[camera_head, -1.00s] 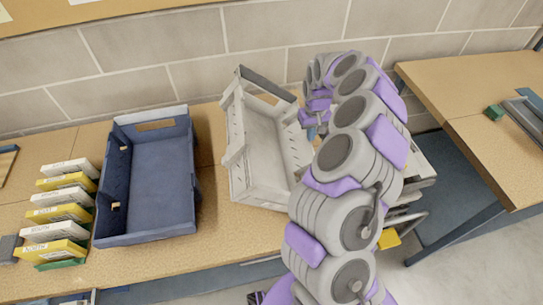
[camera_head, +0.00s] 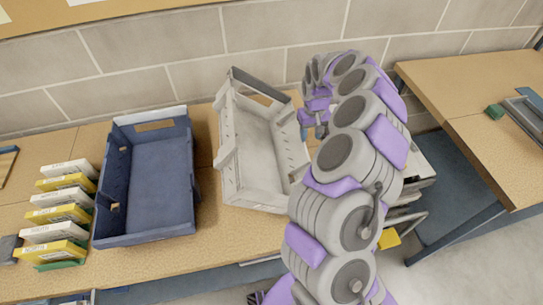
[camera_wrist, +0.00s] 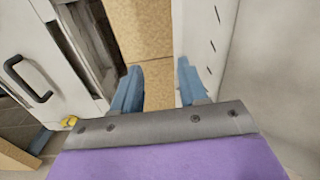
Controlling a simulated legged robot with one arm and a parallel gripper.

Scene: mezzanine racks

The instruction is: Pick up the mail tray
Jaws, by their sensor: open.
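Two trays stand on the tan bench. A pale grey, slotted tray (camera_head: 227,168) is at the middle, and a dark blue tray (camera_head: 150,238) is to its left; no label tells me which one is the mail tray. My gripper (camera_head: 320,130) is beside the pale tray's right wall. In the wrist view my gripper (camera_wrist: 159,68) has its blue fingers apart with nothing held between them. The pale tray's slotted wall (camera_wrist: 205,35) runs behind and right of the right finger. Whether they touch, I cannot tell.
Yellow and white boxes (camera_head: 60,213) stand in a row left of the blue tray. A white cabinet with a black handle (camera_wrist: 28,78) is left of my fingers. Another bench (camera_head: 460,90) is at the right, and a block wall (camera_head: 150,60) is behind.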

